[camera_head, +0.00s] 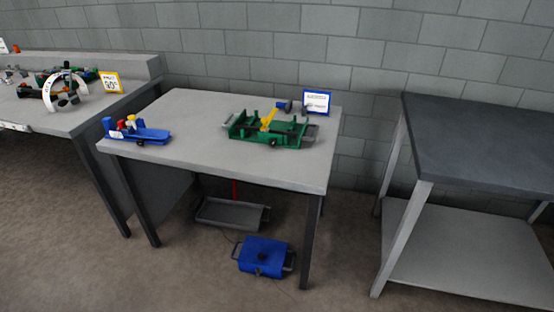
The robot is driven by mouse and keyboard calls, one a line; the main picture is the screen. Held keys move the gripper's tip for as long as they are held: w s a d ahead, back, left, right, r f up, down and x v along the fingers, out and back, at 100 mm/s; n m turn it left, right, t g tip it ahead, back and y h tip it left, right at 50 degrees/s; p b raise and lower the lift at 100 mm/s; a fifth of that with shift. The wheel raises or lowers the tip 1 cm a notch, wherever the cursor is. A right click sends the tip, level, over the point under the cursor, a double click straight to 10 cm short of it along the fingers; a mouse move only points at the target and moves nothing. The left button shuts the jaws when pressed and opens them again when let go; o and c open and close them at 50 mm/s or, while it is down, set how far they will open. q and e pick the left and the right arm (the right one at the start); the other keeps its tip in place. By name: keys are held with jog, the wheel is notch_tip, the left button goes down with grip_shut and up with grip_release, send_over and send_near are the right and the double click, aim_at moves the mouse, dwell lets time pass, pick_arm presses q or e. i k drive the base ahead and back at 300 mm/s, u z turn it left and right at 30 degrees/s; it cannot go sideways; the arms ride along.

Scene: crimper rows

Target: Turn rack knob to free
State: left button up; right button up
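A green rack-like device (268,130) with a yellow lever and grey ends sits on the right half of the middle table (205,108). A dark blue knob-like part (284,106) shows at the upper end of the yellow lever. A smaller blue device (138,132) with red, white and yellow parts sits at the table's left front edge. I cannot tell which part is the rack knob or how it is set. Neither of my grippers is in view.
A blue-framed sign (318,102) stands behind the green device. A grey tray (230,213) and a blue box (262,257) lie on the floor below. A dark-topped table (480,140) stands right; a cluttered bench (60,122) stands left. The table's middle is clear.

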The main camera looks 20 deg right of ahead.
aim_at(272, 143)
jog(key=u, duration=0.7)
jog(key=i, duration=1.7)
jog(key=z, duration=1.05)
jog(key=i, duration=0.4)
jog(key=z, duration=0.35)
